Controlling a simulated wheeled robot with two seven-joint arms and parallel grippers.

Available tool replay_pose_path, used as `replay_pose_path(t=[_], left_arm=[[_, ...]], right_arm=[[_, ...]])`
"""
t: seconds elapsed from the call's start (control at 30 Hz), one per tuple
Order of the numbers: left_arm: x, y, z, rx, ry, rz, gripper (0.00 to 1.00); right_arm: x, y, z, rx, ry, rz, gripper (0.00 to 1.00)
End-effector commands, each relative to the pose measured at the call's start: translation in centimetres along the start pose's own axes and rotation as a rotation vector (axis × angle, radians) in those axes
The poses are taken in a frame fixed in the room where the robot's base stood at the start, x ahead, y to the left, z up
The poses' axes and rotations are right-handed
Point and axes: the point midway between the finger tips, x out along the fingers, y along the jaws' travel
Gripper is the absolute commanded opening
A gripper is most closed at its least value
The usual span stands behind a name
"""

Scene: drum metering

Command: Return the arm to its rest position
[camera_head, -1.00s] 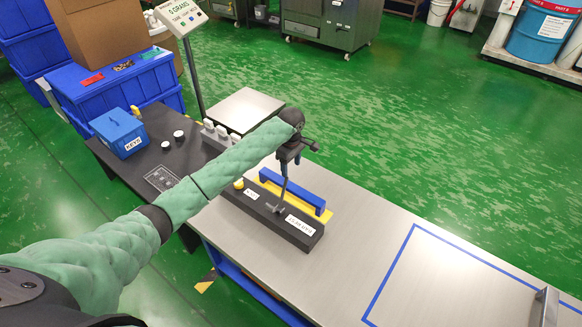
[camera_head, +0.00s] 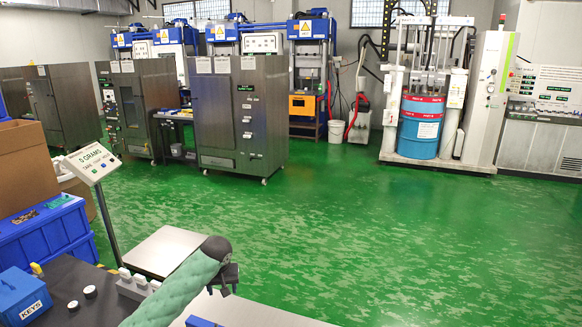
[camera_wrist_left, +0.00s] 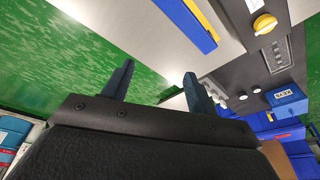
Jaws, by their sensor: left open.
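My left arm, in a green padded sleeve, comes up from the bottom of the head view and ends in the black wrist and gripper (camera_head: 226,284) above the bench. In the left wrist view the left gripper (camera_wrist_left: 158,85) shows two dark blue fingers set wide apart with nothing between them. The gripper is open and empty, apart from the blue bar (camera_wrist_left: 188,20) on the bench. My right arm and gripper are not in view.
A platform scale (camera_head: 165,250) with a display post (camera_head: 90,163) stands at the left, near the gripper. A blue KEYS box (camera_head: 22,298) is at the lower left. Steel cabinets (camera_head: 238,115) and a blue drum (camera_head: 420,130) stand far back. Green floor (camera_head: 370,230) is open at the right.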

Motion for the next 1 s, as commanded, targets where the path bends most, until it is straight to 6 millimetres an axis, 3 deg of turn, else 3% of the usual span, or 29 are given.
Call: replay_pose_path(t=[0.17, 0.37, 0.63, 1.0], left_arm=[[-5.5, 2.0, -1.2, 0.225, 0.145, 0.020, 0.58], [-10.0, 4.1, 0.7, 0.446, 0.289, 0.028, 0.58], [-12.7, 5.2, 6.8, 0.611, 0.408, 0.038, 0.58], [-12.8, 3.8, 17.4, 0.584, 0.438, 0.082, 0.58]], right_arm=[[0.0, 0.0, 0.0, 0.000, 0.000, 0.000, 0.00], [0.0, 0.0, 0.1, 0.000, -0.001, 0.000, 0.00], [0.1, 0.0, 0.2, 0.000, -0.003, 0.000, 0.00], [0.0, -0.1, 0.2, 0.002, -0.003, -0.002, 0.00]])
